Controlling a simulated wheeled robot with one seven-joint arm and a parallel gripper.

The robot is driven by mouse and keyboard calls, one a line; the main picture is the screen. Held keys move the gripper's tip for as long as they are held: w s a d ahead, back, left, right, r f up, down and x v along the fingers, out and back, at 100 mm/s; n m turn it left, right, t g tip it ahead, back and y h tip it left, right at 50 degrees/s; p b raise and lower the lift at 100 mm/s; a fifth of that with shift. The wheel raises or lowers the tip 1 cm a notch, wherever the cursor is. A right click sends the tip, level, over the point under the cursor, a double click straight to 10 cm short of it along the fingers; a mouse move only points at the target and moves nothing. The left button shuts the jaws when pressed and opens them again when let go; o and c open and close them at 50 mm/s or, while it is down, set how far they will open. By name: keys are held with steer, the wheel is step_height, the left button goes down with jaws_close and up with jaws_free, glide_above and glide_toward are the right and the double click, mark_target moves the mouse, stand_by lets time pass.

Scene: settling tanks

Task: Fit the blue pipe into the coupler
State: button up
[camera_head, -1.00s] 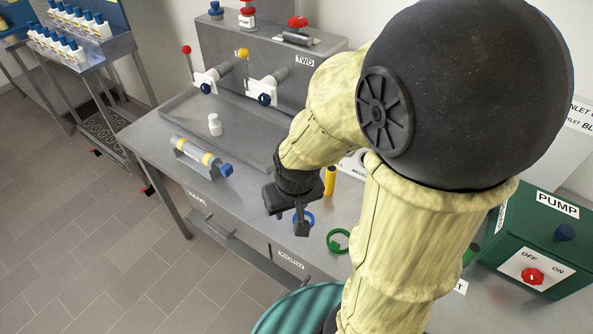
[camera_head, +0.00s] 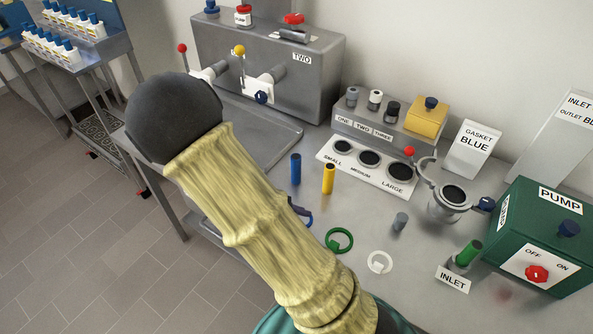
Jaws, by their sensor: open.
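The blue pipe (camera_head: 295,169) is a short cylinder standing upright on the bench, left of a similar yellow pipe (camera_head: 328,179). It stands free, with nothing holding it. I cannot tell for sure which fitting is the coupler. A short holder marked INLET (camera_head: 454,279) has a green pipe (camera_head: 468,252) in it, beside the green pump box (camera_head: 545,237). The banded grey fitting at the bench's front left, seen earlier, is now hidden behind my arm. My gripper is not in view, so its distance from the blue pipe cannot be seen.
A blue ring (camera_head: 305,217) is partly behind my arm. A green ring (camera_head: 339,240), a white ring (camera_head: 380,262) and a small grey plug (camera_head: 400,222) lie on the bench. A clamp-like cup (camera_head: 450,203) and a size board (camera_head: 369,167) stand behind.

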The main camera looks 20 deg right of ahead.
mark_target(294, 166)
steer(key=w+n+t+h, duration=0.2)
steer(key=w+n, duration=0.1)
steer(key=w+f+n+t+h, duration=0.1)
steer(key=w+n+h, duration=0.1)
steer(key=shift+a+t+b, duration=0.25)
steer(key=shift+t+b, duration=0.1)
steer(key=shift+t, duration=0.05)
steer(key=w+a+n+t, duration=0.1)
steer(key=w+n+t, duration=0.1)
steer(key=w+a+n+t, duration=0.2)
steer(key=n+t, duration=0.1)
steer(key=w+a+n+t+h, duration=0.1)
steer(key=w+a+n+t, duration=0.1)
steer(key=t, duration=0.1)
steer(key=shift+w+a+r+n+b, duration=0.15)
steer(key=shift+w+r+n+b, duration=0.2)
steer(key=shift+w+n, duration=0.05)
steer(key=p+x, duration=0.2)
steer(key=x, duration=1)
steer(key=shift+s, duration=0.2)
steer(key=shift+d, duration=0.2)
steer(key=shift+p+x, duration=0.75)
steer(key=shift+x, duration=2)
steer(key=shift+a, duration=0.1)
